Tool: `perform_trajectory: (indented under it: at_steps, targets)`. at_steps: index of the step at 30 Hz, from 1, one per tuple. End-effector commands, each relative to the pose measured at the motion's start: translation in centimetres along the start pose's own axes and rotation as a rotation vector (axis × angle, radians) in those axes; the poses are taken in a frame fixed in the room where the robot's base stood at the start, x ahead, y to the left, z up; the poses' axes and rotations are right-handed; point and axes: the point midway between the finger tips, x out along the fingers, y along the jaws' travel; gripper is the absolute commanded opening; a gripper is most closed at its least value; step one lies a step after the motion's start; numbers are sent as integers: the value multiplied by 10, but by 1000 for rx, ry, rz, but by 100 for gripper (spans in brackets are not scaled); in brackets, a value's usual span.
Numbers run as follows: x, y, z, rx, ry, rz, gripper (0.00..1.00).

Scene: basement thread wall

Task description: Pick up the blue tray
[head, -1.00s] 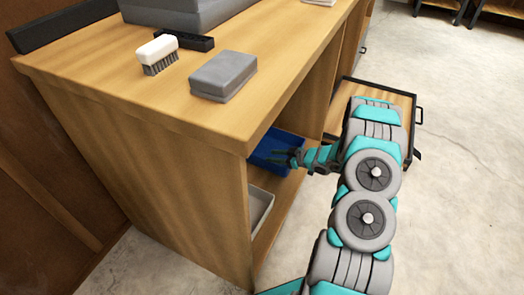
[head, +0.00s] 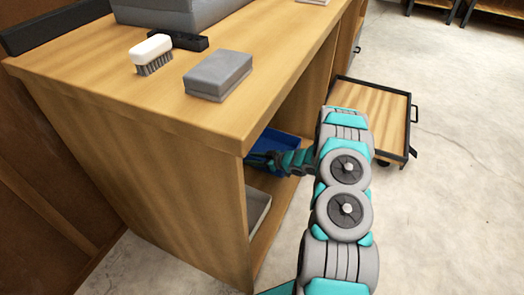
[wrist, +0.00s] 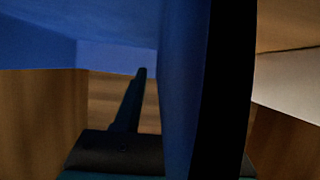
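The blue tray (head: 285,140) sits on a shelf inside the wooden cabinet, partly hidden by the cabinet's corner and my arm. My gripper (head: 262,158) reaches into the cabinet opening at the tray. In the wrist view, blue surfaces of the tray (wrist: 40,40) fill the upper left. One thin dark finger of my gripper (wrist: 180,95) stands at the left, and a large dark shape, likely the other finger, is at the right. A blue face lies between them, with a gap beside the thin finger. Contact with the tray is unclear.
The wooden cabinet top (head: 130,95) holds a white brush (head: 152,52), a grey block (head: 217,76) and a dark bar (head: 180,40). A grey tray (head: 257,208) sits on the lower shelf.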

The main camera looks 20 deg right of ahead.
Motion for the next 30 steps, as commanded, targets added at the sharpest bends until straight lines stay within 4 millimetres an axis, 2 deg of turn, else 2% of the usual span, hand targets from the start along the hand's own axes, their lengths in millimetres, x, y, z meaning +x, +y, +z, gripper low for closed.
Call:
perform_trajectory:
  at_steps: [5, 15, 30]
  targets:
    - [0, 0, 0, 0, 0, 0, 38]
    - [0, 0, -1, 0, 1, 0, 0]
    - [0, 0, -1, 0, 1, 0, 0]
